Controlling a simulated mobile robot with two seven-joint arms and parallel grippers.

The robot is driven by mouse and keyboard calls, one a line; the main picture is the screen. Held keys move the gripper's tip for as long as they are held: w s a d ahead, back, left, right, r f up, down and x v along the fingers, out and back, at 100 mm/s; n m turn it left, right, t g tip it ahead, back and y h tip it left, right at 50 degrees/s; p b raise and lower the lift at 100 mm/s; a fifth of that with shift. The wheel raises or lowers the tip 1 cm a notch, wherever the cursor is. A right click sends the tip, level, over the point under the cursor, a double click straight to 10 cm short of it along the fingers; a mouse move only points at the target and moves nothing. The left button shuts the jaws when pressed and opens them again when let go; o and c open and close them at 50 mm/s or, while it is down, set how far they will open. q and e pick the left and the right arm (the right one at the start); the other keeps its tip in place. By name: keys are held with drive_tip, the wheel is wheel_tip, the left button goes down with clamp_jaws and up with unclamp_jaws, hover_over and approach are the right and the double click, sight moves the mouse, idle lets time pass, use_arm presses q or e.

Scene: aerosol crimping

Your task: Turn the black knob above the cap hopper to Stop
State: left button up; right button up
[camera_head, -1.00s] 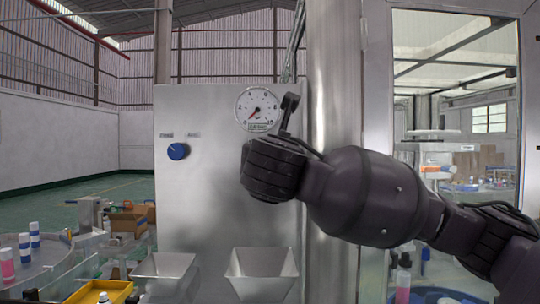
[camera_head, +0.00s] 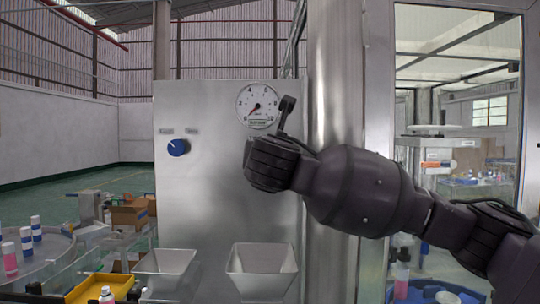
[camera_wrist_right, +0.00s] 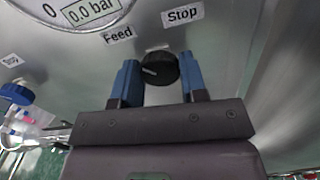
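The black knob (camera_wrist_right: 160,68) shows in the right wrist view on the metal panel, below the labels "Feed" (camera_wrist_right: 118,35) and "Stop" (camera_wrist_right: 182,15). A light mark on the knob's left side points to the left. My right gripper (camera_wrist_right: 158,75) is open, with one blue finger on each side of the knob and gaps visible. In the head view my right arm (camera_head: 350,190) hides the knob and the gripper. The cap hopper is one of two metal hoppers below the panel, the left (camera_head: 166,270) and the right (camera_head: 262,268). My left gripper is not in view.
A pressure gauge (camera_head: 258,106) sits above the knob area. A blue knob (camera_head: 178,147) is further left on the same panel (camera_head: 215,205). A metal post (camera_head: 335,100) stands right of it. Bottles (camera_head: 9,258) stand on a round table at the left.

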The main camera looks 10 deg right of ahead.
drive_tip(key=shift+c, duration=1.1)
use_arm(q)
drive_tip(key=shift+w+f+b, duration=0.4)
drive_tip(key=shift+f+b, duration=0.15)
drive_tip(key=shift+b, duration=0.55)
use_arm(e)
drive_tip(key=m, duration=1.7)
drive_tip(key=shift+f+m, duration=0.1)
drive_tip(key=shift+m, duration=0.3)
drive_tip(key=o, duration=0.9)
drive_tip(key=shift+d, duration=0.1)
